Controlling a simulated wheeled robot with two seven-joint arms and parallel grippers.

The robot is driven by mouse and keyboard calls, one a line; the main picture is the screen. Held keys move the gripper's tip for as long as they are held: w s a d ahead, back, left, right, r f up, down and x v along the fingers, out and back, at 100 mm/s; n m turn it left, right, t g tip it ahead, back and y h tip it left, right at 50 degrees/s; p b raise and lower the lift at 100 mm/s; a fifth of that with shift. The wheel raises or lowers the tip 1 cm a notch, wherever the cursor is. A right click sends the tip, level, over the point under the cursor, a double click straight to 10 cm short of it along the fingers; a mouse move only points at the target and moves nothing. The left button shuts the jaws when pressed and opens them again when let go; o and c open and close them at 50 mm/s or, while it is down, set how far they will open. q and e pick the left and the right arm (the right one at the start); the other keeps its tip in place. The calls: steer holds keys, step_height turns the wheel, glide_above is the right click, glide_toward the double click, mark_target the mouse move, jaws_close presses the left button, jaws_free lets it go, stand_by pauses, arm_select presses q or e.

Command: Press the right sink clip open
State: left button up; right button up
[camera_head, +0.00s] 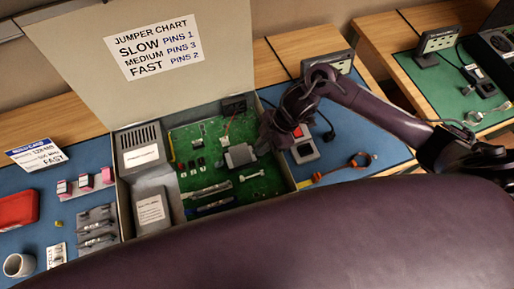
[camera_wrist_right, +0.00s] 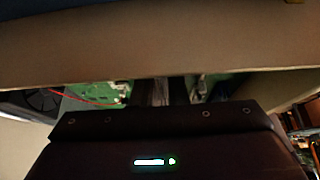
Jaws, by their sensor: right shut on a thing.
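A grey heat sink (camera_head: 239,156) sits on the green circuit board (camera_head: 212,139) inside an open computer case. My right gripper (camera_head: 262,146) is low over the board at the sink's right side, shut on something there. The right sink clip is hidden by the gripper, so its position cannot be told. In the right wrist view my gripper fingers (camera_wrist_right: 165,93) are dark and point in past the case edge (camera_wrist_right: 150,50); what lies between them is too dark to make out. My left gripper is out of view.
The raised case lid carries a jumper chart (camera_head: 155,46). A dark fan (camera_wrist_right: 42,101) and a red wire (camera_wrist_right: 92,101) show in the right wrist view. A small grey device (camera_head: 304,146) and an orange-ended strap (camera_head: 345,167) lie right of the case on the blue mat (camera_head: 345,125).

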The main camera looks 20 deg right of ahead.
steer(key=shift+d+f, duration=0.5)
steer(key=shift+d, duration=0.35)
stand_by(1.0)
steer(key=o, duration=0.4)
steer(key=shift+f, duration=0.1)
steer(key=shift+s, duration=0.15)
stand_by(0.3)
